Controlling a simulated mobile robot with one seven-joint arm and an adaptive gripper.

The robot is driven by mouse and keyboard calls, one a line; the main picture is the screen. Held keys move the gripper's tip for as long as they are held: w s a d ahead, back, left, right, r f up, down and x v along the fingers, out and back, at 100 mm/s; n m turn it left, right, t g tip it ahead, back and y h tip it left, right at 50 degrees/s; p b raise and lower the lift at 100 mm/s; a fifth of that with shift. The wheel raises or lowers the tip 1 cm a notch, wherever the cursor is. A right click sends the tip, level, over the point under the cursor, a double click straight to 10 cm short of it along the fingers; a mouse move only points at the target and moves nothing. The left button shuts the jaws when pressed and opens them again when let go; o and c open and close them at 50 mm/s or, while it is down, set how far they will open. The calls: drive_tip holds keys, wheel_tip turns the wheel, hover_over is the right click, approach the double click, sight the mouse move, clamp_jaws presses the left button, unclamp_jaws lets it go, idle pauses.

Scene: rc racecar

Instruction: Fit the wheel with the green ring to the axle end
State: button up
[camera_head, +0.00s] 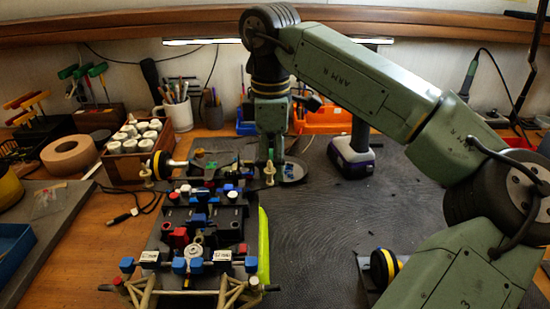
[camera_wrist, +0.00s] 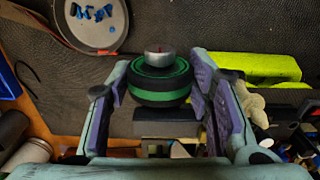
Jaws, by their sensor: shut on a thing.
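The wheel with the green ring (camera_wrist: 160,96) is between the fingers of my gripper (camera_wrist: 160,78) in the wrist view. It is a black tire with a bright green band, and a silver rounded piece (camera_wrist: 159,56) shows at its top. I cannot tell whether that piece is its hub or an axle end. In the head view my gripper (camera_head: 271,150) is at the far right corner of the racecar chassis (camera_head: 200,215). The held wheel is not clear there, and the axle end at that corner is hidden or too small to tell.
A yellow-ringed wheel (camera_head: 160,165) is at the chassis's far left corner. Another yellow-ringed wheel (camera_head: 384,266) is at the right. A lime-yellow panel (camera_head: 263,245) stands along the chassis. The dark mat to the right is mostly clear.

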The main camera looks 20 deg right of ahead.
sight(271, 151)
drive_tip(key=o, duration=1.1)
wheel_tip(271, 151, up, 8)
drive_tip(key=shift+s+f, duration=0.1)
drive_tip(key=shift+f, duration=0.1)
